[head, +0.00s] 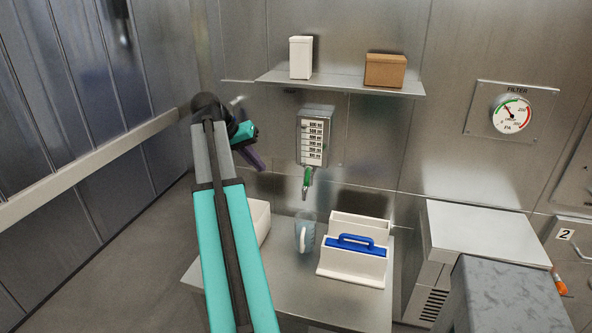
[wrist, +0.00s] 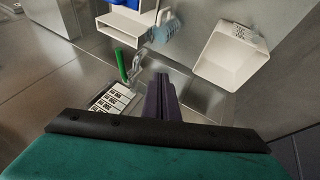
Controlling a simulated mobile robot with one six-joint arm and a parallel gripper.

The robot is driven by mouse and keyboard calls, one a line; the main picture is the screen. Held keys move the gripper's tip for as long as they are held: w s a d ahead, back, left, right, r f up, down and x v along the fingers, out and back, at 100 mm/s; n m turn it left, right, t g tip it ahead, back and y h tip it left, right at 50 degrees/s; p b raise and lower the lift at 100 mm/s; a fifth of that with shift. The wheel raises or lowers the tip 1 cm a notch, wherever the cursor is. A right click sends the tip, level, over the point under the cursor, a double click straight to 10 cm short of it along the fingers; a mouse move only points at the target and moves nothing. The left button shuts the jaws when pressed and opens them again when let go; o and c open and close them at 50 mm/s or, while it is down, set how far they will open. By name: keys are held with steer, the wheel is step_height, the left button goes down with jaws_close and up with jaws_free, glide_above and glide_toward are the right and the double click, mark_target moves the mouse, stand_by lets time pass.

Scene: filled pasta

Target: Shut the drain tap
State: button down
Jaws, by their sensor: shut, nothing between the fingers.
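The drain tap (head: 306,190) sits under a labelled level gauge (head: 314,137) on the back wall. Its green lever (head: 309,174) points roughly downward along the spout; it also shows in the wrist view (wrist: 121,65). In the wrist view my fingers (wrist: 163,88) are right of the tap. Whether water flows cannot be told.
A metal bench (head: 340,302) holds a white carrier with a blue handle (head: 358,244) and a white bin (head: 257,217), partly hidden by my arm. A shelf (head: 345,84) with a white box and a brown box is above the gauge. Grey cabinets (head: 480,235) stand right.

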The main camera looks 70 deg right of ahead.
mark_target(307, 178)
steer(key=shift+m, duration=0.4)
steer(key=s+r, duration=0.1)
steer(key=r, duration=0.1)
steer(key=s+d+r, duration=0.1)
steer(key=s+r, duration=0.1)
steer(key=shift+d+r, duration=0.1)
steer(key=s+d+f+p, duration=0.4)
steer(key=s+f, duration=0.3)
steer(key=f, duration=0.2)
steer(key=shift+d, duration=0.65)
steer(key=shift+s, duration=0.2)
